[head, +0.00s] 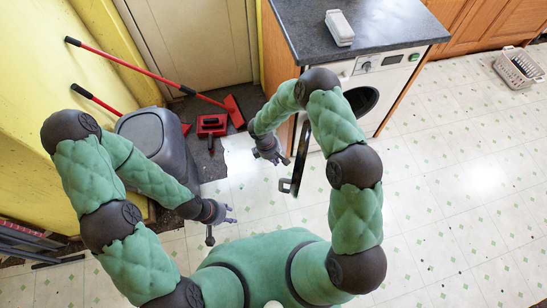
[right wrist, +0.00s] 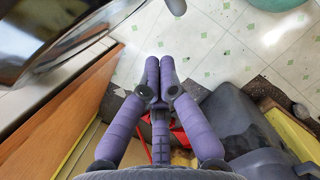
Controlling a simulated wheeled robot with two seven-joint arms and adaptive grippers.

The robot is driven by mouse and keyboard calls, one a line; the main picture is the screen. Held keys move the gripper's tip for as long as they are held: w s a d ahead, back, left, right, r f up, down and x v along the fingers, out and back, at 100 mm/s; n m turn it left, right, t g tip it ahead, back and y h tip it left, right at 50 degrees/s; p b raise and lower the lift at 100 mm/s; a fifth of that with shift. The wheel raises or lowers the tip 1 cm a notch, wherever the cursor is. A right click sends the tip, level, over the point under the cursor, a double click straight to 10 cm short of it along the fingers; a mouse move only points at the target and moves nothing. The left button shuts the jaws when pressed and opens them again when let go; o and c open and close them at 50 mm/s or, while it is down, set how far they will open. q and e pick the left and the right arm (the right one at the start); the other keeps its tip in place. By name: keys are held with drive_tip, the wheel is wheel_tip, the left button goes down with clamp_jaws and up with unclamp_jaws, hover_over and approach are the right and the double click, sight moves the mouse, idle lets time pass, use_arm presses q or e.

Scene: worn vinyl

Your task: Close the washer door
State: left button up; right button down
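The white washer (head: 385,66) stands under the grey counter, with its dark round opening (head: 362,101) showing. Its door (head: 301,150) is swung wide open to the left, seen nearly edge-on as a dark panel with a small handle-like piece (head: 286,186) low on it. The glossy door also shows at the top left of the right wrist view (right wrist: 85,30). My right gripper (head: 277,160) is just left of the door, apart from it; its purple fingertips (right wrist: 159,62) are together and empty. My left gripper (head: 231,214) is further left, empty, with its fingers apart.
A grey bin (head: 158,140) stands by the yellow wall. Red brooms (head: 150,70) and a red dustpan (head: 212,125) are near the back door. A white container (head: 339,27) sits on the counter (head: 375,25). A basket (head: 519,67) is far right. Floor right of my arms is clear.

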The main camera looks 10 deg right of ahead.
drive_tip(key=s+d+f+b, duration=0.1)
drive_tip(key=s+d+f, duration=0.1)
drive_tip(key=d+f, duration=0.2)
drive_tip(key=shift+d+f+b, duration=0.2)
drive_tip(key=shift+d+b, duration=0.15)
drive_tip(key=shift+s, duration=0.1)
